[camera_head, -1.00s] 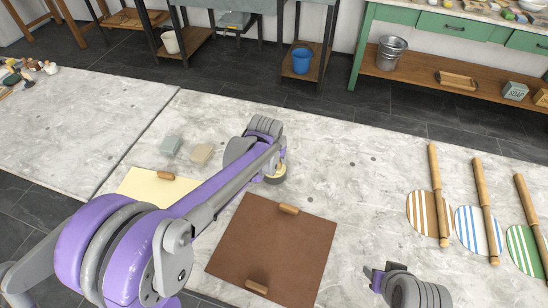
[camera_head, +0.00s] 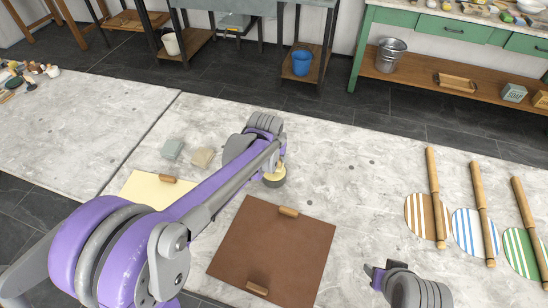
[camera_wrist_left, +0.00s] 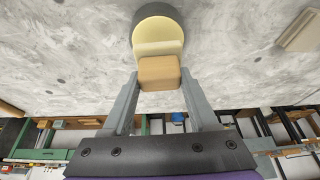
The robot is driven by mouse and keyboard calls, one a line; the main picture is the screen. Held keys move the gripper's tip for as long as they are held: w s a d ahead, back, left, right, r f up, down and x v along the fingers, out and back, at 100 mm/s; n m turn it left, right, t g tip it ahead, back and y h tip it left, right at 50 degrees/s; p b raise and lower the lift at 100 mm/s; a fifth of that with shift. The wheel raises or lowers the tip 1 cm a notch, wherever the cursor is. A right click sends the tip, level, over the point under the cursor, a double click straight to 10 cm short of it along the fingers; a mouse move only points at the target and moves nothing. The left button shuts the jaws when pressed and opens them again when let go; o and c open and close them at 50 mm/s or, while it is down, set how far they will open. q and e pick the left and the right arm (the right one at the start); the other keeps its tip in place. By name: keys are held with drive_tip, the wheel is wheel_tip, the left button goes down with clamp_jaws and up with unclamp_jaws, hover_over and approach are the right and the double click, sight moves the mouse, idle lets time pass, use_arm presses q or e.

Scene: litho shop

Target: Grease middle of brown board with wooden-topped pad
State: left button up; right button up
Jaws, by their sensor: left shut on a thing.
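I cannot tell whether the base touches the table. The brown board (camera_head: 272,245) lies flat at front centre, with small wooden blocks at its far edge (camera_head: 289,212) and near edge (camera_head: 257,288). My right gripper (camera_head: 376,273) is right of the board; its finger gap is unclear.
A cream sheet (camera_head: 147,190) with a wooden block lies at left, partly behind my left arm. A grey-green block (camera_head: 172,149) and a tan block (camera_head: 203,157) lie beyond it. Striped discs with wooden rods (camera_head: 479,200) lie at right. The table between is clear.

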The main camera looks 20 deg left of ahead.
use_arm(q)
drive_tip(key=shift+r+p, duration=1.05)
drive_tip(key=shift+r, duration=1.1)
drive_tip(key=shift+f, duration=0.1)
use_arm(e)
drive_tip(key=r, duration=0.1)
drive_tip(key=w+r, duration=0.1)
drive_tip(key=r, duration=0.1)
